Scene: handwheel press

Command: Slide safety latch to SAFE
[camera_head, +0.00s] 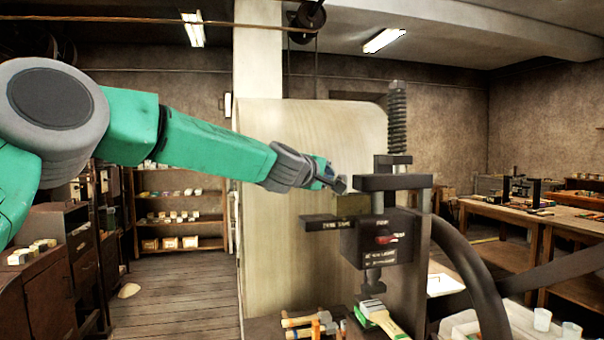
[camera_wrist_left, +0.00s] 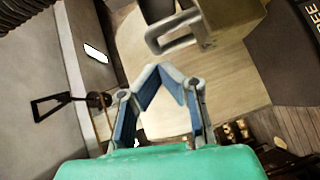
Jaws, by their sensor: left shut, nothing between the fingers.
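My left gripper (camera_head: 338,183) reaches in from the left, just left of the black press (camera_head: 392,183), above a dark label plate (camera_head: 335,221). It is shut and empty; in the left wrist view its fingertips (camera_wrist_left: 160,72) meet in an arch. A tan block (camera_wrist_left: 237,20) with a grey U-shaped handle (camera_wrist_left: 178,38) shows beyond the fingertips, apart from them in the picture. This may be the safety latch; the tan block (camera_head: 317,203) also shows behind the label plate. Part of a dark plate (camera_wrist_left: 288,50) with lettering is at upper right. A red piece (camera_head: 385,239) is on the press front.
A thick dark curved rim (camera_head: 468,270) lies right of the press. A large pale panel (camera_head: 285,135) stands behind the gripper. Open air is left of the press.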

